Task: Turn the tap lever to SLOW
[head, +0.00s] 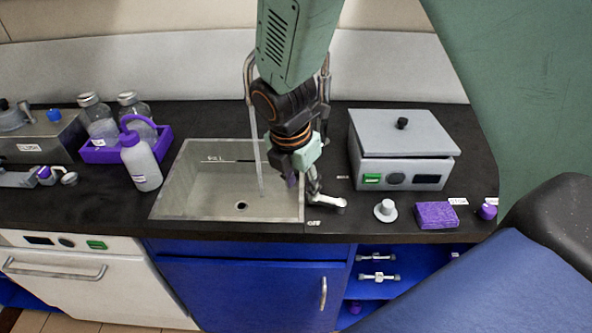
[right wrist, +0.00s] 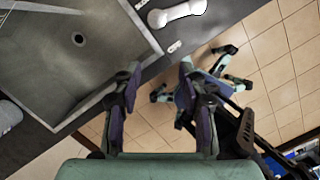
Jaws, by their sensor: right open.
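The metal tap lever (head: 328,203) stands on the black counter at the sink's right edge. Its handle points right, between the OFF label (head: 313,223) and a small label farther back (head: 342,178) that I cannot read. The lever also shows at the top of the right wrist view (right wrist: 180,12). My right gripper (head: 292,182) hangs over the right side of the sink, just left of the lever. In the right wrist view its fingers (right wrist: 158,75) are apart with nothing between them, and the lever lies beyond the tips. My left gripper is not in view.
The sink (head: 200,195) has a thin pale stream or rod (head: 257,150) reaching down into it. A grey lidded box (head: 400,150), white knob (head: 386,210) and purple block (head: 436,215) stand right. A wash bottle (head: 141,165) and purple bottle rack (head: 98,153) stand left.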

